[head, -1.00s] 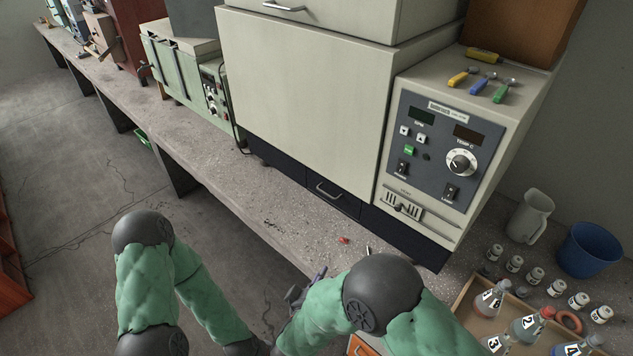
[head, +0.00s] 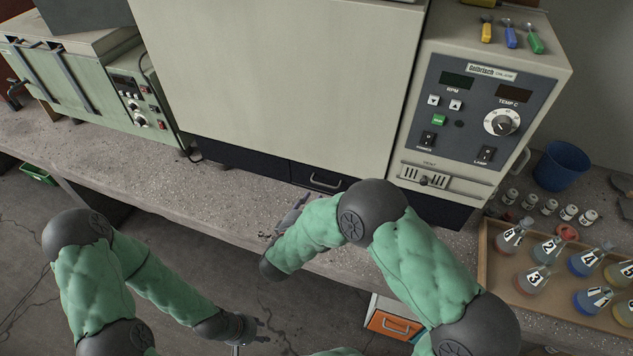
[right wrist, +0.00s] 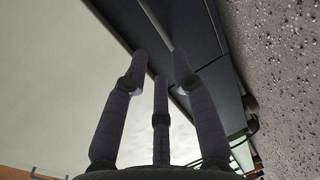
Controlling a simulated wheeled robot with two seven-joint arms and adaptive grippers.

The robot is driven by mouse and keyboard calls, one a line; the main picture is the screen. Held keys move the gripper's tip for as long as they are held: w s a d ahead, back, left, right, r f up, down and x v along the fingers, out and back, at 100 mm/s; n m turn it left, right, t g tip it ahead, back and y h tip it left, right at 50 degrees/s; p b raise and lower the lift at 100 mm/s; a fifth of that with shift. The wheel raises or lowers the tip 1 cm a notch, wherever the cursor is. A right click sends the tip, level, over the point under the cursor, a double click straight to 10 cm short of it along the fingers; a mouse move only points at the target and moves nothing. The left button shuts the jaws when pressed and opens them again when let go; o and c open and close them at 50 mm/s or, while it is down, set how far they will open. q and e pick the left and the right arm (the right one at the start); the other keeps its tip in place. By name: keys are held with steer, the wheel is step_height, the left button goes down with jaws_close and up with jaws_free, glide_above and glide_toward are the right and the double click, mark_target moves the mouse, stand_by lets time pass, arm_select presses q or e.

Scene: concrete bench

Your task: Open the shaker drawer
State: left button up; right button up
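The shaker (head: 270,80) is a large cream machine with a grey control panel on its right. Its drawer (head: 335,178) is a dark front in the low black base, with a pale bar handle (head: 325,182); it looks closed. My right gripper (head: 298,206) is over the bench just in front and left of the handle, apart from it. In the right wrist view, its fingers (right wrist: 160,70) are spread and empty, pointing at the dark base (right wrist: 190,40). My left gripper (head: 255,329) hangs low over the floor in front of the bench, fingers apart and empty.
A tray of numbered flasks (head: 490,265), small jars (head: 548,207) and a blue bucket (head: 562,165) stand at the right. A green machine (head: 85,85) stands at the left. An orange-fronted drawer unit (head: 390,323) is below the bench. The bench front-left is clear.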

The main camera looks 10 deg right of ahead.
mark_target(322, 185)
steer(key=b+x, duration=0.3)
steer(key=x, duration=0.5)
steer(key=shift+w+d+f, duration=0.1)
steer(key=shift+d+f, duration=0.05)
steer(key=shift+f, duration=0.05)
steer(key=shift+w+d, duration=0.4)
steer(key=shift+w, duration=0.2)
jaws_close()
